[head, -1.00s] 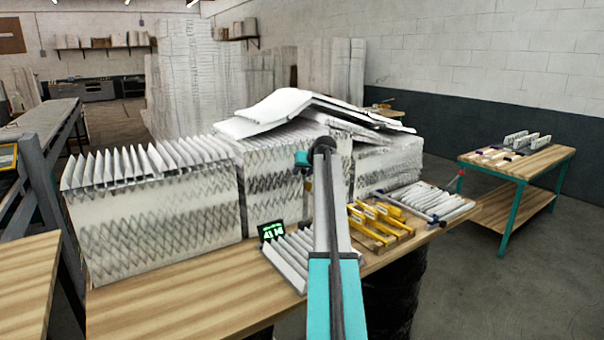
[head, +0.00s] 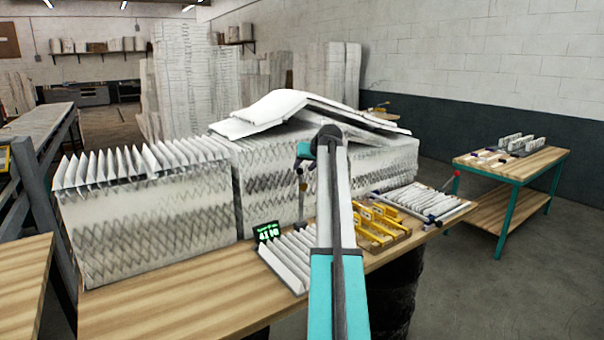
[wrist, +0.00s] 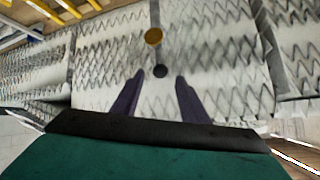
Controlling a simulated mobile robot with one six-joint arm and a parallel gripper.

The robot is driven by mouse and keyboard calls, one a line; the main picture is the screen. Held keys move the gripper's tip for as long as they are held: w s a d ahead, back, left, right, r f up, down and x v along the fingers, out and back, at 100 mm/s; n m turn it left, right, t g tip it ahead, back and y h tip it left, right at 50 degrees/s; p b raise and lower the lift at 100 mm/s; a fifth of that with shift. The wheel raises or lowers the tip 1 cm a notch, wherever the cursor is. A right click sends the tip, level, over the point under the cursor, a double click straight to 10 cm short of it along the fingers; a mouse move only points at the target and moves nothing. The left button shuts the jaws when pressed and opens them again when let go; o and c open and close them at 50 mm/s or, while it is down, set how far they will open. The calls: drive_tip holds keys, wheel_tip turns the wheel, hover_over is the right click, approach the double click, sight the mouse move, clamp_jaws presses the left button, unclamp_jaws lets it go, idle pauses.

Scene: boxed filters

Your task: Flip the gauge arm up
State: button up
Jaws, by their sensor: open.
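In the wrist view a thin grey upright rod (wrist: 155,14) carries a brass disc (wrist: 154,36) and a dark round knob (wrist: 160,71), in front of a white filter block. It may be the gauge arm; I cannot tell for sure. The rod also shows in the head view (head: 302,200), standing below my gripper. My gripper (head: 303,152) is open, its two dark fingers (wrist: 154,82) pointing toward the knob on either side of its line. Nothing is held. My arm hides part of the table behind it.
White pleated filter blocks (head: 150,225) line the wooden table (head: 180,310). A small green display (head: 268,232), white pleated strips (head: 290,262) and yellow clamps (head: 380,222) stand near the front. A red-tipped lever (head: 456,175) is at the right end. A side table (head: 510,170) stands apart.

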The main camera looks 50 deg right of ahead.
drive_tip(key=b+v, duration=0.1)
drive_tip(key=v, duration=0.5)
drive_tip(key=shift+s+a+r, duration=0.2)
drive_tip(key=shift+s+r, duration=0.05)
drive_tip(key=shift+s, duration=0.15)
drive_tip(key=c, duration=0.5)
drive_tip(key=s+m, duration=0.1)
drive_tip(key=s, duration=0.3)
drive_tip(key=s+d+m+g, duration=0.1)
drive_tip(key=s, duration=0.3)
drive_tip(key=s+r+m, duration=0.1)
drive_tip(key=s, duration=0.4)
drive_tip(key=shift+d+r+m+g, duration=0.1)
drive_tip(key=shift+d+m+g, duration=0.1)
drive_tip(key=shift+m+g, duration=0.15)
clamp_jaws()
drive_tip(key=s+m+g+p, duration=0.1)
drive_tip(key=s+m, duration=0.3)
drive_tip(key=s, duration=0.9)
drive_tip(key=shift+a+r, duration=0.4)
drive_tip(key=shift+r, duration=0.05)
drive_tip(key=shift+s+g, duration=0.2)
drive_tip(key=shift+g, duration=0.05)
